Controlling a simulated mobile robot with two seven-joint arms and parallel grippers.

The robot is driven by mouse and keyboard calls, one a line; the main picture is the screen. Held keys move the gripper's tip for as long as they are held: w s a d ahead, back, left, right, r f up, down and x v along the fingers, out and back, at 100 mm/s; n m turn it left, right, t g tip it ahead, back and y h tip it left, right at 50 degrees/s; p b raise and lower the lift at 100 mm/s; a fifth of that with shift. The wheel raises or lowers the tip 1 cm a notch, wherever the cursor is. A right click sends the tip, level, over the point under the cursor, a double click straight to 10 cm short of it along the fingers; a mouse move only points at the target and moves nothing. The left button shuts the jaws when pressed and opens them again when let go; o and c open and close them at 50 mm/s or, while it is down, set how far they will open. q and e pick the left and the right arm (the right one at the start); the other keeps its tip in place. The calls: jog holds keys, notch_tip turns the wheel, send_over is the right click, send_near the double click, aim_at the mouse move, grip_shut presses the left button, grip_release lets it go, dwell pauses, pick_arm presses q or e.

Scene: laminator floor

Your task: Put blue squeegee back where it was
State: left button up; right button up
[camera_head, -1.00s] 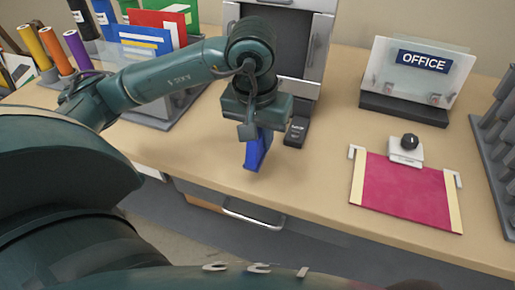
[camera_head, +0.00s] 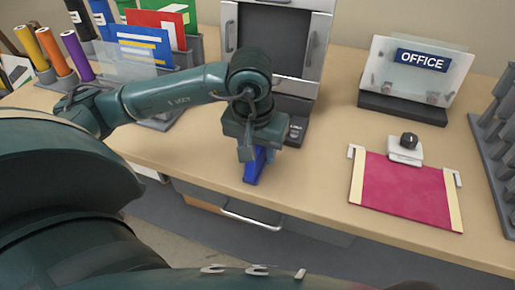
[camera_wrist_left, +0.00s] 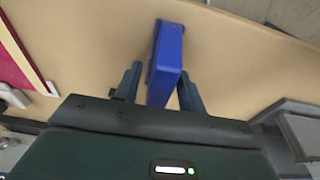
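The blue squeegee (camera_head: 256,165) is on or just above the wooden table near its front edge, below my left gripper (camera_head: 256,153). In the left wrist view the squeegee (camera_wrist_left: 165,60) lies between the two fingers of the left gripper (camera_wrist_left: 159,85). A strip of table shows between the squeegee and the left-hand finger; the other finger is very close to it. The fingers look open around the squeegee. Its upper end is hidden by the gripper in the head view. My right gripper is not in view.
A grey laminator-like machine (camera_head: 275,45) stands behind the gripper. A red sheet with cream edges (camera_head: 405,190) and an OFFICE sign (camera_head: 423,60) are at right. Coloured rolls (camera_head: 77,55) and folders (camera_head: 145,45) are at left. A drawer handle (camera_head: 250,215) is below the table edge.

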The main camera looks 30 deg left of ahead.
pick_arm(q)
jog(key=r, duration=0.3)
jog(key=s+r+p, duration=0.1)
jog(key=r, duration=0.7)
jog(key=shift+s+d+r+p, duration=0.1)
jog(key=shift+s+d+p, duration=0.1)
jog(key=shift+s+p, duration=0.1)
jog(key=shift+s+r, duration=0.1)
jog(key=shift+r, duration=0.4)
